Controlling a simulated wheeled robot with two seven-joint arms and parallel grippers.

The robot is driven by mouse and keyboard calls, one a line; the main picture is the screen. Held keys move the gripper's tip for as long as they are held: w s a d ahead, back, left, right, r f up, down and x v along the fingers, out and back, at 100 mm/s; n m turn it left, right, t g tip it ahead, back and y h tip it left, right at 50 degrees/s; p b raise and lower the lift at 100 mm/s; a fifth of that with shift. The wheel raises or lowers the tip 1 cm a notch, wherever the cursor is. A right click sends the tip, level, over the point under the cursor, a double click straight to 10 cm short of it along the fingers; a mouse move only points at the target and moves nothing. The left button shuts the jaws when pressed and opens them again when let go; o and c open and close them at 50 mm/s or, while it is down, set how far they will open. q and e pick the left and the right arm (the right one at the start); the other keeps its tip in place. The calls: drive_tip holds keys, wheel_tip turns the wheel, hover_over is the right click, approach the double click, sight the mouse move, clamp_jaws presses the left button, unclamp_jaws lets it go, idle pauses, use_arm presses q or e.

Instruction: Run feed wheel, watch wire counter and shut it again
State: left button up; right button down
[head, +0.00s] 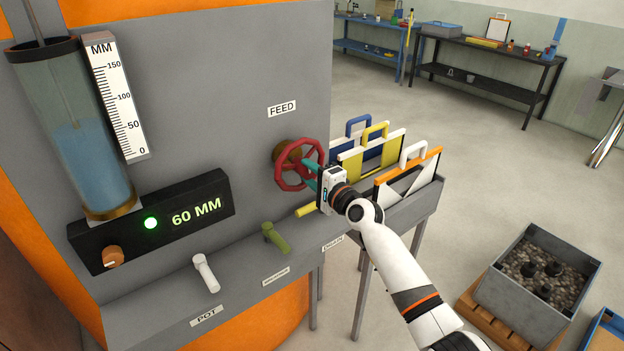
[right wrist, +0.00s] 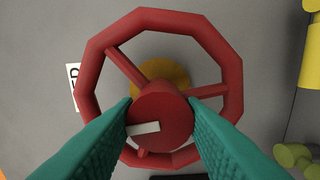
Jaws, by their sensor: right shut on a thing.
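The red feed wheel (head: 281,172) sits on the grey panel under a FEED label (head: 282,109). My right gripper (head: 306,176) is shut on the wheel's hub. In the right wrist view, its teal fingers (right wrist: 160,108) press the round hub from both sides, inside the rim of the wheel (right wrist: 235,90). A pale bar mark on the hub's face is nearly level, its right end a little higher. The counter display (head: 197,212) reads 60 MM, with a green lamp (head: 151,223) lit beside it. My left gripper is out of view.
A glass tube (head: 85,165) partly filled with blue liquid stands by an MM scale (head: 117,98). White (head: 206,272), green (head: 275,238) and yellow (head: 306,210) handles stick out below. A rack of coloured panels (head: 405,212) stands close right of the wheel. Open floor lies beyond.

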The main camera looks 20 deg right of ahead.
drive_tip(key=shift+m, duration=0.8)
drive_tip(key=c, duration=0.9)
unclamp_jaws()
drive_tip(key=shift+c, duration=0.2)
drive_tip(key=v, duration=1.2)
drive_tip(key=shift+f, duration=0.1)
